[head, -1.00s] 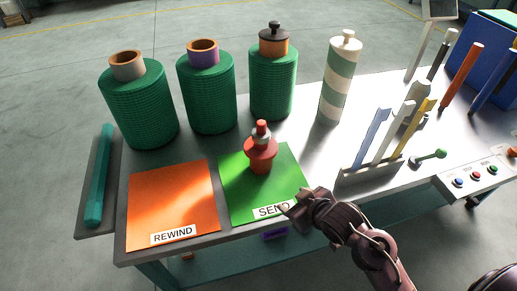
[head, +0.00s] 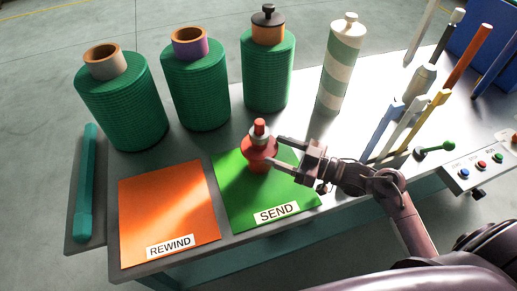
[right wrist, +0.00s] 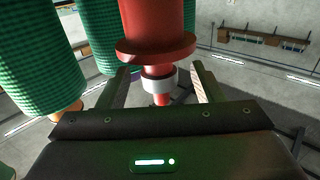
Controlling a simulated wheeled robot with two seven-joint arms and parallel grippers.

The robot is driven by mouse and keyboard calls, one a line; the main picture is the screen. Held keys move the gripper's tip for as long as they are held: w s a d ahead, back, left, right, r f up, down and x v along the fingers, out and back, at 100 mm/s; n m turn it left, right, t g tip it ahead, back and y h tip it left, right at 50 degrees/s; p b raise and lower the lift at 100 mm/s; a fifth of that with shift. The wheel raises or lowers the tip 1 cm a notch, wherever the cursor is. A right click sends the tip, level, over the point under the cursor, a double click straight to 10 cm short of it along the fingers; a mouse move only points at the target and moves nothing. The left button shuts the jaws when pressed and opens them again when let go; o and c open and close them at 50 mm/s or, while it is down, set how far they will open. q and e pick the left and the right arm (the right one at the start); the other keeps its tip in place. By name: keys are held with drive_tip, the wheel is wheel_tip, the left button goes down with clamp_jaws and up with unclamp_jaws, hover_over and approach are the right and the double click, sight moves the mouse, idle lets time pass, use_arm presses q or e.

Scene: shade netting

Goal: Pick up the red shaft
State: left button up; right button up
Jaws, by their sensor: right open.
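The red shaft (head: 258,145) stands upright on the green SEND mat (head: 232,205). It has a wide flange, a pale collar and a red tip. My right gripper (head: 274,151) is open beside it, reaching in from the right with its fingertips close to the flange. In the right wrist view the red shaft (right wrist: 158,45) appears inverted, its collar and tip lined up in the gap between the open fingers (right wrist: 161,80). Whether the fingers touch it cannot be told. My left gripper is not in view.
Green net rolls (head: 120,100) and a striped roll (head: 342,65) stand behind. An orange REWIND mat (head: 168,210) lies left of the green one.

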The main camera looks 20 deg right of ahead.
sight(267, 144)
drive_tip(key=p+x, duration=0.1)
drive_tip(key=x, duration=0.5)
drive_tip(key=shift+w, duration=0.3)
drive_tip(key=shift+c, duration=0.2)
clamp_jaws()
drive_tip(key=shift+r, duration=0.2)
